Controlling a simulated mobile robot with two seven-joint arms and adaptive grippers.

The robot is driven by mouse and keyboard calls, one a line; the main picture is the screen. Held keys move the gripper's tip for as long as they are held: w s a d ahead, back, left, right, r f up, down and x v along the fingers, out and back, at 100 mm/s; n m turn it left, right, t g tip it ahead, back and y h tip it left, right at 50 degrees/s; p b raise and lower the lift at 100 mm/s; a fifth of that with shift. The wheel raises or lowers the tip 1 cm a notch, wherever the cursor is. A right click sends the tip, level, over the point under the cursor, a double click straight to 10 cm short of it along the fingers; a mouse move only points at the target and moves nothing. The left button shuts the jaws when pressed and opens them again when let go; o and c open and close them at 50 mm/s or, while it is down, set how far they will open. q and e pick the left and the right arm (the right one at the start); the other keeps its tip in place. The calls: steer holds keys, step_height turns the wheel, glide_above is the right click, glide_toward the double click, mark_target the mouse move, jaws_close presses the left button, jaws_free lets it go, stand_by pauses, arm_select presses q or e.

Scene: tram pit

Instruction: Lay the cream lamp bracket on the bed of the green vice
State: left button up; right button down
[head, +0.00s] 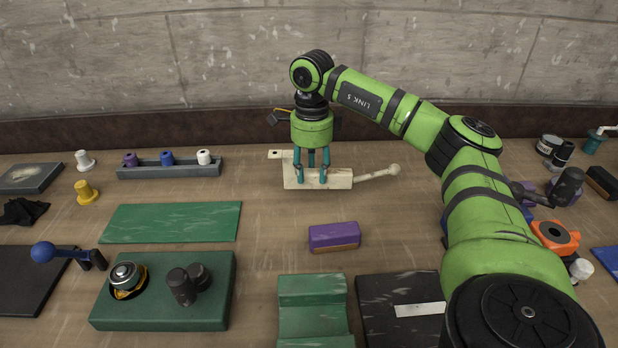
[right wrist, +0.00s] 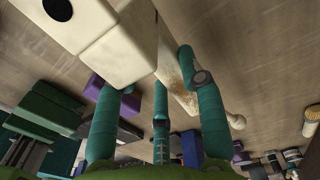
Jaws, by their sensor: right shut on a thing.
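The cream lamp bracket (head: 292,178) is a pale block with a small holed tab at its left end. It lies across the fingers of my right gripper (head: 312,178), near the back wall. I cannot tell whether the bracket touches the table. The green vice (head: 312,290), with raised ends and a lower bed, stands at the bottom middle, cut off by the frame. Its visible bed is empty. My left gripper is not in view.
A pale knobbed handle (head: 378,174) extends right of the bracket. A purple-and-brown block (head: 334,236) lies between bracket and vice. A black plate (head: 400,290) is right of the vice; a dark green block (head: 215,305) carrying parts is left. A green mat (head: 172,222) lies behind that.

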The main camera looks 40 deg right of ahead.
mark_target(309, 183)
steer(key=shift+w+a+f, duration=0.1)
steer(key=shift+w+f, duration=0.05)
steer(key=shift+w, duration=0.2)
steer(key=shift+f, duration=0.35)
step_height(309, 183, down, 2)
steer(key=shift+p, duration=0.7)
steer(key=shift+f, duration=0.55)
steer(key=shift+f, duration=0.1)
steer(key=c, duration=0.8)
jaws_free()
steer(key=shift+o, duration=0.2)
